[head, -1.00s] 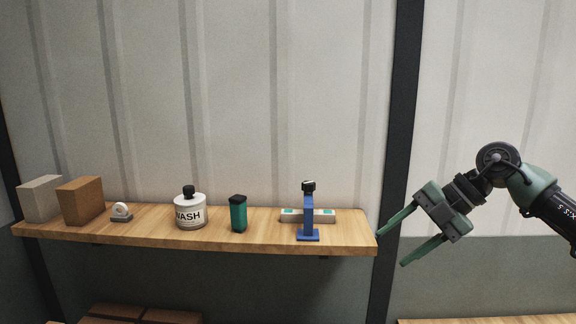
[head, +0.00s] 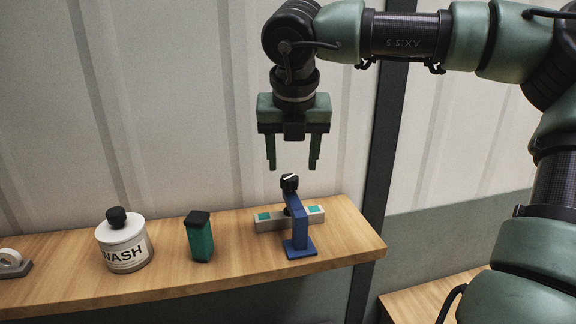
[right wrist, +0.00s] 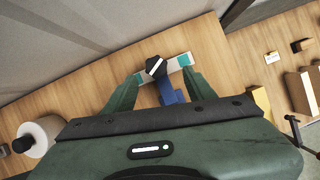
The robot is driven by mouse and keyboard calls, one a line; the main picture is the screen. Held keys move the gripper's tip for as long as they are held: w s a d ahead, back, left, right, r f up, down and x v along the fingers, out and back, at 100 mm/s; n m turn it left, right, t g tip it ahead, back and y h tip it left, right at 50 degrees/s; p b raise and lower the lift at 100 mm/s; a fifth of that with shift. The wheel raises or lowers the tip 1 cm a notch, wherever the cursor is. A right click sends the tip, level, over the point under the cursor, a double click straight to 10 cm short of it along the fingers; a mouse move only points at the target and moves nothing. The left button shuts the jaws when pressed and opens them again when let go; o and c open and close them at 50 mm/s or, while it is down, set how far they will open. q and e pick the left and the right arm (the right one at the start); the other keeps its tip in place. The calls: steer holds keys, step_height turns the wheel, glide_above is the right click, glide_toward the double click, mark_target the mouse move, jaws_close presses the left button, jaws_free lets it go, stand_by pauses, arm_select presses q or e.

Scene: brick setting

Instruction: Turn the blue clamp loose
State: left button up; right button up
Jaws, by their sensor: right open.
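The blue clamp (head: 299,234) stands upright on the wooden shelf near its right end, with a black knob (head: 289,183) marked with a white line on top. A grey bar with teal patches (head: 269,223) lies at the clamp, partly hidden by it. My right gripper (head: 293,168) points down just above the knob, open and empty, with its fingers apart from it. In the right wrist view the knob (right wrist: 156,67) shows between and beyond the two green fingertips (right wrist: 160,82), with the blue clamp arm (right wrist: 169,93) below it. My left gripper is not in view.
On the shelf (head: 345,228), a teal box with a dark lid (head: 199,240) and a white WASH bottle (head: 124,244) stand left of the clamp. A tape dispenser (head: 12,263) is at the far left. A dark post (head: 375,190) stands by the shelf's right end.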

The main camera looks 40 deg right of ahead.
mark_target(290, 177)
steer(key=x, duration=0.3)
steer(key=shift+w+r+p, duration=0.1)
steer(key=shift+w+p, duration=0.05)
steer(key=shift+p, duration=0.25)
steer(key=shift+w+d+f, duration=0.15)
steer(key=shift+w+f, duration=0.5)
steer(key=shift+f, duration=0.25)
steer(key=shift+s, duration=0.25)
steer(key=shift+r, duration=0.1)
steer(key=shift+c, duration=1.2)
jaws_close()
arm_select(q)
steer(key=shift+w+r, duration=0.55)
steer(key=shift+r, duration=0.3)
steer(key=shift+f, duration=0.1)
